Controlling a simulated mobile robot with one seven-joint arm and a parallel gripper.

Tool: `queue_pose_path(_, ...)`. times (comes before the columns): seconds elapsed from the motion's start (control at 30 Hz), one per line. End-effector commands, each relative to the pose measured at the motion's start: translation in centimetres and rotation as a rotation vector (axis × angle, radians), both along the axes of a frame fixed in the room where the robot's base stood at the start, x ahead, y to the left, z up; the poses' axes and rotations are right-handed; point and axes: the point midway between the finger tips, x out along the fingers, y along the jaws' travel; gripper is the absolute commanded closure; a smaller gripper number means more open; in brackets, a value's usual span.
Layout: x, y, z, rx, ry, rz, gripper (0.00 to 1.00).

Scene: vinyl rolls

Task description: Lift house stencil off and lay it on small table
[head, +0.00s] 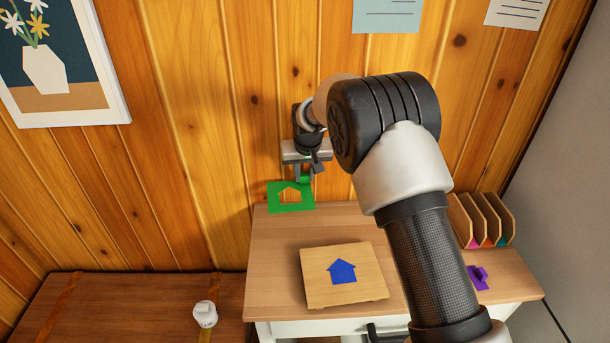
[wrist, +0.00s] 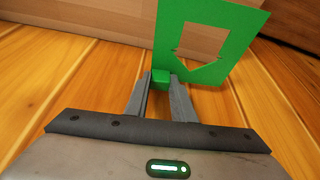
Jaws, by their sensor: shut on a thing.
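The green house stencil (head: 291,205) is a flat square plate with a house-shaped opening. My gripper (head: 304,178) is shut on its small green tab and holds it at the back left of the light wood table, near the plank wall. In the wrist view, the stencil (wrist: 256,30) extends up and right from my gripper's fingers (wrist: 161,82), which pinch the tab. A wooden board (head: 312,285) on the table bears a solid blue house shape (head: 342,271). The stencil is apart from the board. I cannot tell its height above the table.
A purple piece (head: 479,277) with a raised tab lies at the right of the light table (head: 282,236). Upright wooden dividers (head: 481,221) stand behind it. A lower dark wood table (head: 118,307) at left holds a white capped container (head: 205,313) and has free room.

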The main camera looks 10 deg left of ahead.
Motion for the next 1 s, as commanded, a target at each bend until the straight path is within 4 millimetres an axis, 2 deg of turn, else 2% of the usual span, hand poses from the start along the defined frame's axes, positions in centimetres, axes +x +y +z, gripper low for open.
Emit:
queue_pose_path(0.7,0.0,0.0,-6.5,0.000,0.001,0.000,1.00)
queue_pose_path(1.0,0.0,0.0,-7.0,0.000,0.001,0.000,1.00)
